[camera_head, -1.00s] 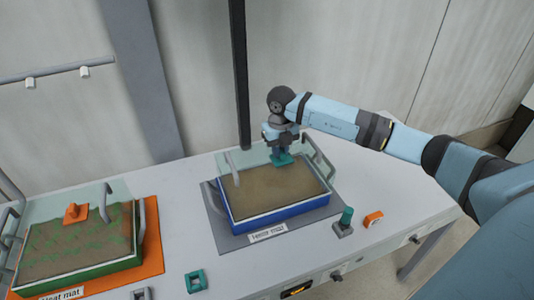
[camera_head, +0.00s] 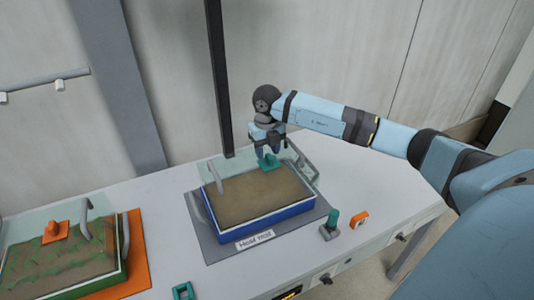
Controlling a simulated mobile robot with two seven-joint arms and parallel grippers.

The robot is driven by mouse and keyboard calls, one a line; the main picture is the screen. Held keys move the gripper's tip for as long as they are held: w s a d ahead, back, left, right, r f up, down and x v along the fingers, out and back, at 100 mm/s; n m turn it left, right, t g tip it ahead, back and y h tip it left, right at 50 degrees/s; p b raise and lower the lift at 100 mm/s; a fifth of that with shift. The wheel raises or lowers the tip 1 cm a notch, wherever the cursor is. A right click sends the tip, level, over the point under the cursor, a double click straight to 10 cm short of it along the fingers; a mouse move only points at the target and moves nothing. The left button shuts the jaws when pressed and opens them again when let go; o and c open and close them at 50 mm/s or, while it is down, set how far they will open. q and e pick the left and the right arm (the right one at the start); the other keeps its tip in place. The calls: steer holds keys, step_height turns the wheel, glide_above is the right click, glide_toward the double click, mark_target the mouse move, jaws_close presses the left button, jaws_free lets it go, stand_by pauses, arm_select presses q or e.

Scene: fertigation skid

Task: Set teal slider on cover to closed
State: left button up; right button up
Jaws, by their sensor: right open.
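The teal slider (camera_head: 268,163) sits at the back of the clear cover (camera_head: 207,172) on the blue tray (camera_head: 266,227) of brown soil. My right gripper (camera_head: 268,154) is open and points down at the slider from above and behind. Its fingertips are close to the slider's top, and I cannot tell whether they touch it. The gripper partly hides the slider's back. My left gripper is out of view.
A green tray (camera_head: 75,287) with an orange slider (camera_head: 55,231) stands on an orange mat at left. A teal-knobbed lever (camera_head: 331,222) and an orange block (camera_head: 360,220) stand right of the blue tray. A dark post (camera_head: 218,85) rises behind.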

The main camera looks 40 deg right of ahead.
step_height(320, 180, up, 12)
steer(key=shift+r+b, duration=0.15)
steer(key=shift+b, duration=0.25)
stand_by(0.3)
